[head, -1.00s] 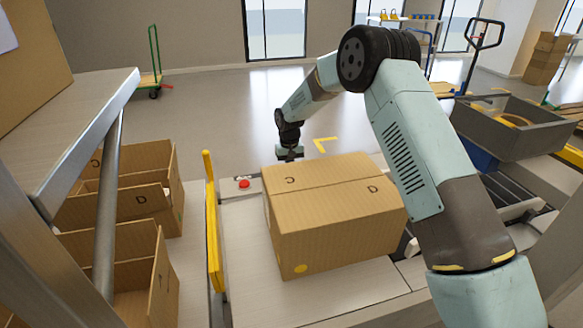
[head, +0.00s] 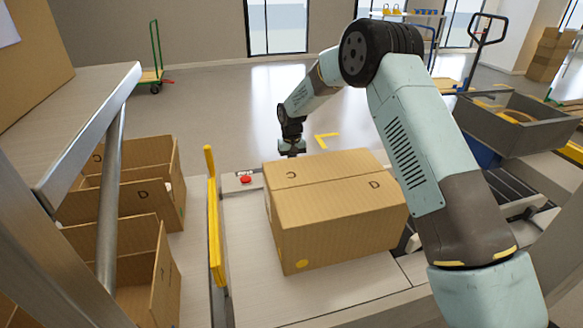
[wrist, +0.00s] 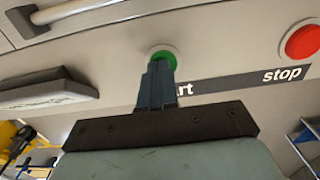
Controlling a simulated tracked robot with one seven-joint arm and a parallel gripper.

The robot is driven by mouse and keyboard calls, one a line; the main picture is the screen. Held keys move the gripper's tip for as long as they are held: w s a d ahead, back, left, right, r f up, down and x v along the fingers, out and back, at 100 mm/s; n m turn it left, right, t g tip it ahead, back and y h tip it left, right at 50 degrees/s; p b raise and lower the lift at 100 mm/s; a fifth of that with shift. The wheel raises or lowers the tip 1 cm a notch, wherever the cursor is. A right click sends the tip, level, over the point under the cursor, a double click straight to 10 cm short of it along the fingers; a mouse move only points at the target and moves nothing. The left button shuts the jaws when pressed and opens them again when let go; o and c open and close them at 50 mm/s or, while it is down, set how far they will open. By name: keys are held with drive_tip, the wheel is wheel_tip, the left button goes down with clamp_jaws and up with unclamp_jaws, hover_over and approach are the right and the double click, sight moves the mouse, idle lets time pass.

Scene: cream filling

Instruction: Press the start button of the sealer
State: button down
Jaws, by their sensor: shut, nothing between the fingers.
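The green start button (wrist: 162,53) shows at the top centre of the wrist view, round and set in a pale panel. My gripper (wrist: 161,66) is shut and empty, its fingertips overlapping the lower part of the button. I cannot tell whether they touch it. The fingers cover part of the dark label strip, leaving "rt" readable. In the head view my gripper (head: 291,150) is behind the closed carton (head: 335,215), and the green button is hidden there.
The red stop button (wrist: 303,40) is right of the green one; a red button (head: 245,180) also shows left of the carton in the head view. A yellow guard (head: 214,232) stands left of the carton. Open boxes (head: 138,205) and a grey bin (head: 517,122) flank the line.

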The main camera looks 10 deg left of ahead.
wheel_tip(320, 180, up, 12)
drive_tip(key=shift+w+a+r, duration=0.15)
drive_tip(key=shift+r, duration=0.1)
idle(0.6)
